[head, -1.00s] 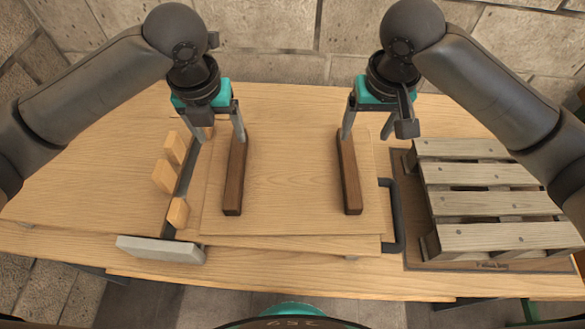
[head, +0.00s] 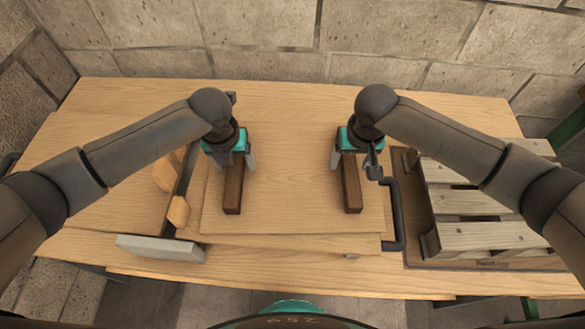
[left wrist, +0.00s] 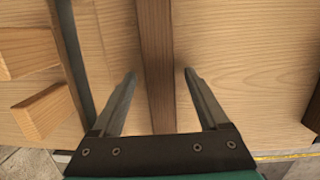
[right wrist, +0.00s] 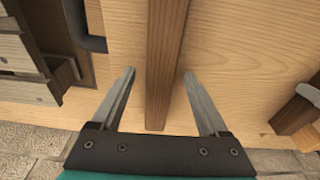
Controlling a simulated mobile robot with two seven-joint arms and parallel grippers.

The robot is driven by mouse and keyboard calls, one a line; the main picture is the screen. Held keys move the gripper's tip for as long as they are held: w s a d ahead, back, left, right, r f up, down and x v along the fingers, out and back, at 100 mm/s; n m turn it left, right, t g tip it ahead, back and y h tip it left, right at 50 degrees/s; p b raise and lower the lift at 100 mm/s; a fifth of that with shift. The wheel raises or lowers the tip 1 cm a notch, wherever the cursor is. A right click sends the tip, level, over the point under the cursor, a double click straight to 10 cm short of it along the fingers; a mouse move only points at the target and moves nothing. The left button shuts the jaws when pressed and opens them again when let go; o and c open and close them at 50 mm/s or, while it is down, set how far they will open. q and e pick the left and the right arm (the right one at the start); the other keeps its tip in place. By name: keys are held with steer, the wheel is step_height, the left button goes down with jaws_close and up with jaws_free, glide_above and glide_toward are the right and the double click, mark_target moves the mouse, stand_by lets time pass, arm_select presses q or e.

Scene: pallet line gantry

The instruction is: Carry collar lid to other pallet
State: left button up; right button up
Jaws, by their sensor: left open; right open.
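The collar lid (head: 290,205) is a flat light-wood board with two dark wooden bars on top. It lies in the middle of the table. My left gripper (head: 236,165) is open, its fingers on either side of the left bar (head: 233,195); the left wrist view shows that bar (left wrist: 156,60) between the fingertips with gaps. My right gripper (head: 350,165) is open around the right bar (head: 352,195); the right wrist view shows that bar (right wrist: 165,60) between its fingers, also with gaps. The slatted grey pallet (head: 470,203) is at the right, partly hidden by my right arm.
A dark handle (head: 398,225) stands beside the lid's right edge. Small wooden blocks (head: 178,211) and a grey bar (head: 160,247) lie at the left. A stone wall (head: 300,45) rises behind the table (head: 290,90).

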arm_select(q)
steer(key=shift+f, duration=0.15)
arm_select(e)
steer(key=shift+f, duration=0.15)
arm_select(q)
jaws_close()
arm_select(e)
jaws_close()
arm_select(q)
steer(key=shift+w, duration=0.1)
arm_select(e)
steer(key=shift+w, duration=0.1)
stand_by(0.9)
